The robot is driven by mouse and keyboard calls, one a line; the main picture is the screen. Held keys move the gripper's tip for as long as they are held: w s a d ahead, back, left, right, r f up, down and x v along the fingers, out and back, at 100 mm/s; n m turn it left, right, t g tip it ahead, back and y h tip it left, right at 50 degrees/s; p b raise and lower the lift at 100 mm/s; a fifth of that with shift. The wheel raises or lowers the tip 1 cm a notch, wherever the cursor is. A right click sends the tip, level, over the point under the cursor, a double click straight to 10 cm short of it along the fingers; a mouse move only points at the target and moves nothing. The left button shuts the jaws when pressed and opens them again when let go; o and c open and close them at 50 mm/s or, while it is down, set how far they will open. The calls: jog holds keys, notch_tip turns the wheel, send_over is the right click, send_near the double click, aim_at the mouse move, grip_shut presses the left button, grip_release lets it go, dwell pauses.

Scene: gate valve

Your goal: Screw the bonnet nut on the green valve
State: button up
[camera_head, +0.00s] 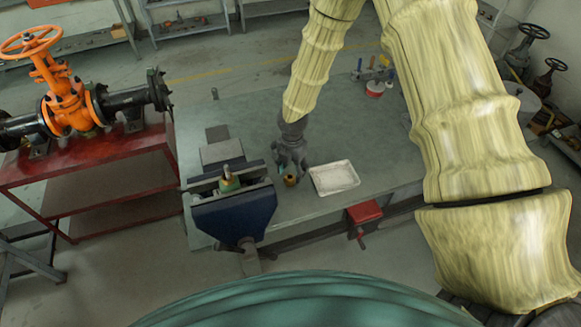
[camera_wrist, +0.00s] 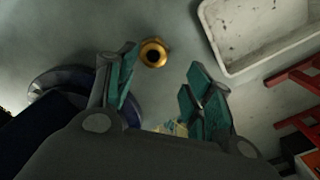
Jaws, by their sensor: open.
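The brass bonnet nut (camera_head: 290,180) stands on the green-grey bench top (camera_head: 262,125), just beside my gripper (camera_head: 291,163). In the wrist view the nut (camera_wrist: 153,53) lies near the fingertips, closer to the left finger. My gripper (camera_wrist: 162,65) is open, with its teal finger pads spread apart and nothing held between them. The green valve (camera_head: 229,183) is clamped upright in the blue vise (camera_head: 236,214), left of my gripper, with a stem on top. Its lower part is hidden by the vise jaws.
A white tray (camera_head: 335,178) lies right of the nut; it also shows in the wrist view (camera_wrist: 258,32). A red tool (camera_head: 364,212) is at the bench's front edge. A red-and-white container (camera_head: 375,89) stands farther back. An orange valve (camera_head: 65,100) rests on a red table to the left.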

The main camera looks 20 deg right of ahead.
aim_at(290, 176)
jog(key=f, duration=0.1)
jog(key=w+f, duration=0.1)
jog(key=w+f+b, duration=0.1)
jog(key=shift+a+f, duration=0.2)
jog(key=shift+f, duration=0.2)
jog(key=shift+s+f+b, duration=0.4)
jog(key=shift+s+f, duration=0.1)
jog(key=shift+s, duration=0.05)
jog(key=shift+w+f, duration=0.3)
jog(key=shift+f, duration=0.25)
jog(key=shift+s+r, duration=0.2)
jog(key=shift+w+f, duration=0.1)
jog(key=shift+w, duration=0.1)
jog(key=shift+s, duration=0.1)
jog(key=c, duration=1)
jog(key=shift+o, duration=0.2)
